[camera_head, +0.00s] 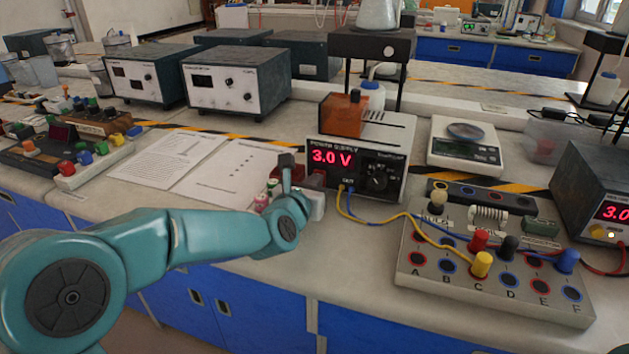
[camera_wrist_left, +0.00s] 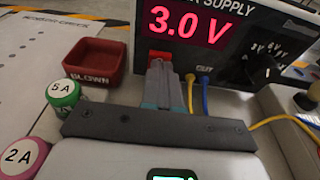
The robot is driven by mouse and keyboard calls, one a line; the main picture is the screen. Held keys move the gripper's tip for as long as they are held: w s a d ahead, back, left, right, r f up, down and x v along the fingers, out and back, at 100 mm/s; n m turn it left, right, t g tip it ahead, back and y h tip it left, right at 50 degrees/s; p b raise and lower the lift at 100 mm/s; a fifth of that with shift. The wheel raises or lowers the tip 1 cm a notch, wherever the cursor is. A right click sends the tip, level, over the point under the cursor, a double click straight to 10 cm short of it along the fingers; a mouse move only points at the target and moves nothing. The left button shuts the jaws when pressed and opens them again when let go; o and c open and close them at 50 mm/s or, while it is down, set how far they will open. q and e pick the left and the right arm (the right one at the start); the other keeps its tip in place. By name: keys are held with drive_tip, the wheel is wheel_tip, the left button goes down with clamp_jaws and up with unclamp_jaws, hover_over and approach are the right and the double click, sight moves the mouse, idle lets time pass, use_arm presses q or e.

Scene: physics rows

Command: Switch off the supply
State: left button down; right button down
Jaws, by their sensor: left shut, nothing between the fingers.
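The power supply (camera_head: 355,133) stands on the bench, its red display (camera_head: 332,158) lit at 3.0 V; the same display fills the top of the left wrist view (camera_wrist_left: 190,22). A red switch (camera_wrist_left: 160,57) shows low on its front panel, left of the OUT sockets. My left gripper (camera_wrist_left: 165,78) is shut and empty, its fingertips right in front of the switch. I cannot tell whether they touch it. In the head view my left gripper (camera_head: 313,190) is at the supply's lower left corner, fingertips largely hidden. My right gripper is not in view.
Yellow and blue leads (camera_head: 405,215) run from the supply to the socket board (camera_head: 500,285). A red tray marked BLOWN (camera_wrist_left: 97,60), a green 5 A fuse (camera_wrist_left: 62,95) and a pink 2 A fuse (camera_wrist_left: 22,157) stand left of the gripper. A scale (camera_head: 464,152) stands behind.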

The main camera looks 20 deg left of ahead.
use_arm(q)
drive_tip(key=shift+w, duration=0.1)
drive_tip(key=shift+w+r+p, duration=0.1)
drive_tip(key=shift+r+p, duration=0.05)
drive_tip(key=shift+p, duration=0.15)
drive_tip(key=shift+w+r+g+p, duration=0.2)
drive_tip(key=shift+r+g+p, duration=0.1)
drive_tip(key=shift+p, duration=0.5)
drive_tip(key=shift+f+b, duration=0.4)
drive_tip(key=shift+b, duration=0.05)
